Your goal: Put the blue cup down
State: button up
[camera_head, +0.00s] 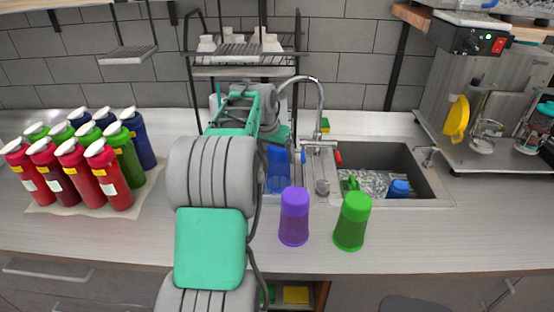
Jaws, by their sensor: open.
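A blue translucent cup (278,169) stands behind my arm, left of the sink, and is partly hidden. My gripper (275,138) is open just above and behind it; the fingertips are mostly hidden, so I cannot tell whether they touch the cup. A purple cup (294,217) and a green cup (352,221) stand on the counter in front of the sink, side by side and apart.
The sink (436,178) holds a small blue item (398,188). A faucet (318,100) rises behind the blue cup. Several red, green and blue bottles (112,174) stand at left. A machine (480,120) stands at right. The front right counter is clear.

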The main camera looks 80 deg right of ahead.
jog(key=s+b+v, duration=0.1)
jog(key=v, duration=0.8)
jog(key=w+a+n+t, duration=0.3)
jog(key=w+a+n, duration=0.7)
jog(key=w+a, duration=1.6)
jog(key=s+a+f+n+y, duration=0.1)
jog(key=a+f+n, duration=0.2)
jog(key=a, duration=0.7)
jog(key=s+a+f+n+t+y, duration=0.1)
jog(key=s+a+f+n+y, duration=0.1)
jog(key=a, duration=0.8)
jog(key=s+a+f+n+t+y, duration=0.1)
jog(key=a+f+n, duration=0.3)
jog(key=a, duration=0.6)
jog(key=shift+s+a+n, duration=0.25)
jog(key=shift+a+n, duration=0.05)
jog(key=shift+n, duration=0.2)
